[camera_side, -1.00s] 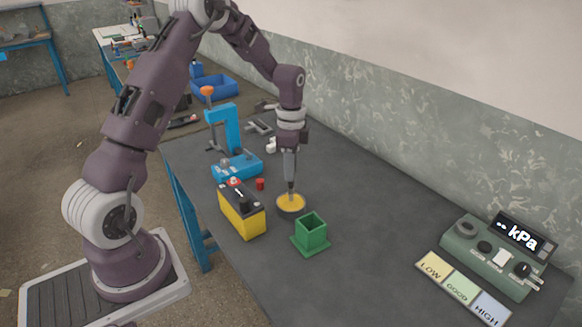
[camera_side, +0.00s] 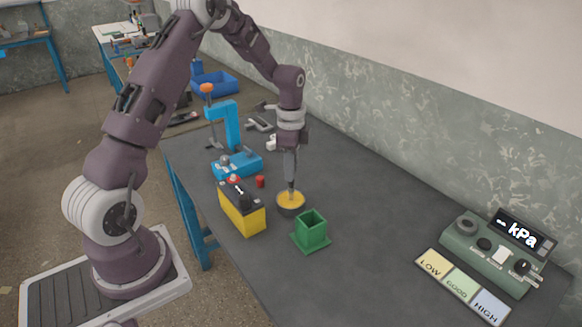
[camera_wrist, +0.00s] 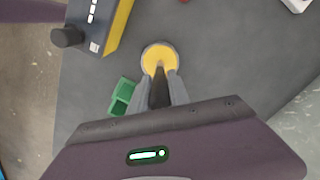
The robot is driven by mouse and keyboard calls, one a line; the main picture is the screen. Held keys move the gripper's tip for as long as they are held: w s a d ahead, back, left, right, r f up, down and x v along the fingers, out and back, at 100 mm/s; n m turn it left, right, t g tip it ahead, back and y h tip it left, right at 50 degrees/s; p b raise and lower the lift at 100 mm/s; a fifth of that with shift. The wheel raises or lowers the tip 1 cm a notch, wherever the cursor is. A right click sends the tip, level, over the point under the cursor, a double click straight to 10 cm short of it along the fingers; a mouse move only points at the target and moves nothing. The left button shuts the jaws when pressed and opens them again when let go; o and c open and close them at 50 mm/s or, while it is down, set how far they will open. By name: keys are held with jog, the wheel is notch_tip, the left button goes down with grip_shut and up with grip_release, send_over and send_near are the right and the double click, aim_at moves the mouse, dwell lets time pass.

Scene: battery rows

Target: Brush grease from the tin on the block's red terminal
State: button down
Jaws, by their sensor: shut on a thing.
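The yellow-and-black block (camera_side: 243,214) stands on the dark table, its red terminal (camera_side: 233,180) on top at the far end. In the wrist view the block (camera_wrist: 112,22) is at the upper left with a dark terminal (camera_wrist: 67,37) showing; I cannot make out the red terminal there. The round tin (camera_side: 291,204) of yellow grease sits right of the block, and it also shows in the wrist view (camera_wrist: 154,50). My gripper (camera_side: 290,176) is shut on a dark brush (camera_wrist: 158,90), held upright over the tin with its tip at the grease. The exact contact is hard to see.
A green square holder (camera_side: 312,232) stands near the tin. A small red cap (camera_side: 260,181) and a blue clamp-like stand (camera_side: 235,163) are behind the block. At right are a green kPa meter (camera_side: 490,254) and a LOW/GOOD/HIGH strip (camera_side: 462,288). The table between is clear.

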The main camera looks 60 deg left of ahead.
jog(key=shift+f, duration=0.1)
dwell(0.4)
jog(key=shift+r, duration=3.55)
jog(key=s+d+r+n, duration=0.2)
jog(key=s+d+n, duration=0.1)
jog(key=d+n, duration=0.75)
jog(key=s+a+r+m, duration=0.1)
jog(key=s+a+r, duration=0.15)
jog(key=a, duration=0.45)
jog(key=s+a+r, duration=0.1)
jog(key=s+a, duration=0.3)
jog(key=a, duration=0.3)
jog(key=s+a+r+m, duration=0.1)
jog(key=s+a+r, duration=0.15)
jog(key=a, duration=0.45)
notch_tip(320, 180, down, 7)
jog(key=shift+d+r, duration=0.2)
jog(key=shift+f, duration=0.45)
jog(key=shift+d, duration=0.2)
